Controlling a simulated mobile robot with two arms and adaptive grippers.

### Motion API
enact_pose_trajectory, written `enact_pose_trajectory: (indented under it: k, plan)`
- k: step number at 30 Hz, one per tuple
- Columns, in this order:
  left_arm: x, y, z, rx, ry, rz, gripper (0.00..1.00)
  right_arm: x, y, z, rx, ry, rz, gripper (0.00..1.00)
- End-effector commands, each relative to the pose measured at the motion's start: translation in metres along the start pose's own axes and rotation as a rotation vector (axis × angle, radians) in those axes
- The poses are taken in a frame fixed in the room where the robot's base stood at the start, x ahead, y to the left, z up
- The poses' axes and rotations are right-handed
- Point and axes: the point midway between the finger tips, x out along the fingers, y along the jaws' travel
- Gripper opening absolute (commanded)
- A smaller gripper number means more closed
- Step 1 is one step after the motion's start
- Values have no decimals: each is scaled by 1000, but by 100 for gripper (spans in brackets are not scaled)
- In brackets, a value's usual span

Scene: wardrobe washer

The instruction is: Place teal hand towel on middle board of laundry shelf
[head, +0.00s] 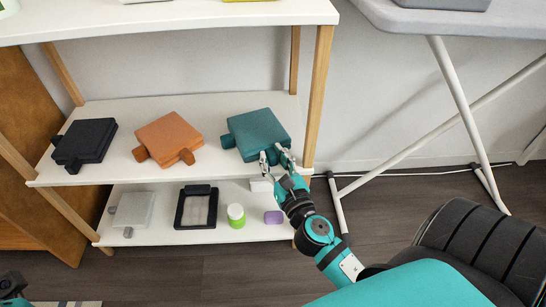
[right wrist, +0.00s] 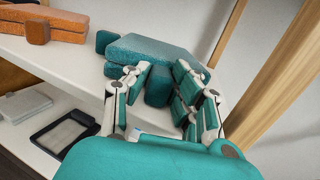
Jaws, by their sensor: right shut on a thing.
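The teal hand towel (head: 258,130) is a folded block with small tabs, at the right end of the middle board (head: 208,112) of the laundry shelf. It appears to rest on the board. My right gripper (head: 277,152) is at its front edge, shut on the towel's front tab. In the right wrist view, the fingers (right wrist: 161,76) are on both sides of that tab, under the main block of the towel (right wrist: 155,50). The fingers partly hide the tab. Only a small piece of my left arm shows at the lower left of the head view; its gripper is out of view.
An orange folded towel (head: 168,137) and a black one (head: 85,141) lie left on the same board. The lower board holds a black-framed tray (head: 196,208), a green-and-white jar (head: 236,216) and a purple block (head: 273,217). A wooden post (head: 318,95) stands close right of the teal towel.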

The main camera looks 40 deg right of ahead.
Motion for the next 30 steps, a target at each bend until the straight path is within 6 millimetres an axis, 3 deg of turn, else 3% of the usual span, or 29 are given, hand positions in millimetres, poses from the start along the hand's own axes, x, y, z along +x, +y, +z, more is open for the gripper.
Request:
enact_pose_trajectory:
  k: [3,4,9,15,19,30]
  plan:
    - [0,0,1,0,5,3,46,0,0,-3,0,-2,0,0]
    - [2,0,1,1,7,4,46,0,0,-1,0,-2,0,27]
    - [5,0,0,1,17,7,46,0,0,-2,0,-2,0,49]
    - [5,0,-1,2,19,6,46,0,0,-2,0,-1,0,50]
    - [5,0,-1,2,20,4,46,0,0,-3,0,2,0,66]
    - [6,0,-2,2,13,-1,46,0,0,2,0,1,0,66]
